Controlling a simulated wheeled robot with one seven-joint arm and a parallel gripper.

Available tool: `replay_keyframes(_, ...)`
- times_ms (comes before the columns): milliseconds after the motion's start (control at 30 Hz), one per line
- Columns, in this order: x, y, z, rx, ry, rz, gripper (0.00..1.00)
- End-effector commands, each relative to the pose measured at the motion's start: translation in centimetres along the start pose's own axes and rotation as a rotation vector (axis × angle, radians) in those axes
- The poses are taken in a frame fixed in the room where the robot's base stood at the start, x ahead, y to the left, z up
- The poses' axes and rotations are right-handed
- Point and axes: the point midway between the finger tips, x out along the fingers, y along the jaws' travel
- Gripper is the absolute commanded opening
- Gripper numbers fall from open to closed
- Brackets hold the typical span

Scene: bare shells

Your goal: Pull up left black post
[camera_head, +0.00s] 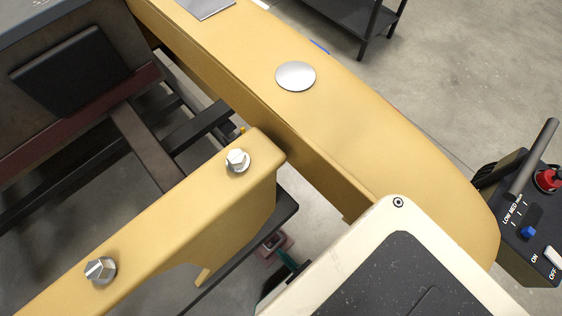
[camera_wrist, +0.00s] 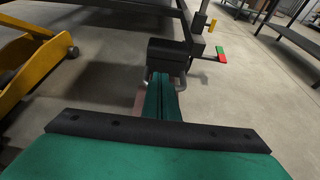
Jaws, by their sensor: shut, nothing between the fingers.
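My gripper (camera_wrist: 162,82) shows in the wrist view as two green fingers lying side by side, shut with nothing between them. In the head view only a small teal part of it (camera_head: 289,261) shows, low between the yellow beams and the pale panel. A dark upright post (camera_wrist: 200,22) stands beyond the fingers, to their right, in the wrist view; it is apart from them. A black bar-like handle (camera_head: 533,160) rises from the control box at the right of the head view. I cannot tell which of these is the left black post.
Yellow beams (camera_head: 345,110) with bolts and a silver disc (camera_head: 295,76) cross the head view. The control box (camera_head: 528,225) carries a red knob (camera_head: 548,180) and a blue knob (camera_head: 528,232). A black shelf (camera_wrist: 290,40) stands far right; bare floor lies before it.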

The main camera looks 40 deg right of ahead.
Motion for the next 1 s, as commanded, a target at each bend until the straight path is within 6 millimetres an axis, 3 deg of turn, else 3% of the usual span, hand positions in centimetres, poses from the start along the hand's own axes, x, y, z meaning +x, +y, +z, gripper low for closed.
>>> replay_keyframes(300, 5.4, 0.0, 0.0, -0.001, 0.001, 0.000, 0.00)
replay_keyframes(500, 7.5, 0.0, 0.0, -0.002, 0.002, 0.001, 0.00)
replay_keyframes(1000, 8.1, 0.0, 0.0, -0.003, 0.004, -0.001, 0.00)
